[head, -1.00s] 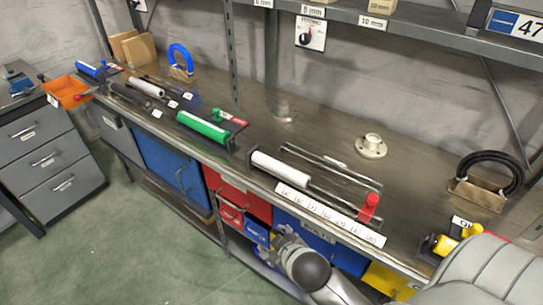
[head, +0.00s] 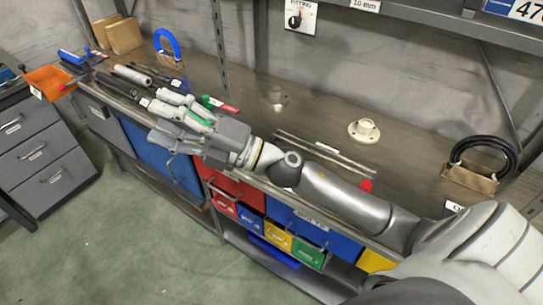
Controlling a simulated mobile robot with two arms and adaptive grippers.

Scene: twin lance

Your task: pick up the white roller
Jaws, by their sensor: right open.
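A white roller (head: 132,75) lies on the far left part of the workbench, beside dark rods. My right gripper (head: 158,112) is open, with its fingers pointing left over the bench's front part. It is to the right of and nearer than this white roller, apart from it in the picture. A larger white roller, seen earlier nearer the middle of the bench, is hidden behind my right wrist and forearm. My left gripper is not in view.
A cream flanged part (head: 364,130), a blue ring (head: 168,45) and a black coil (head: 484,155) stand there. A red knob (head: 366,185) shows just behind my forearm. Coloured bins (head: 279,236) sit below.

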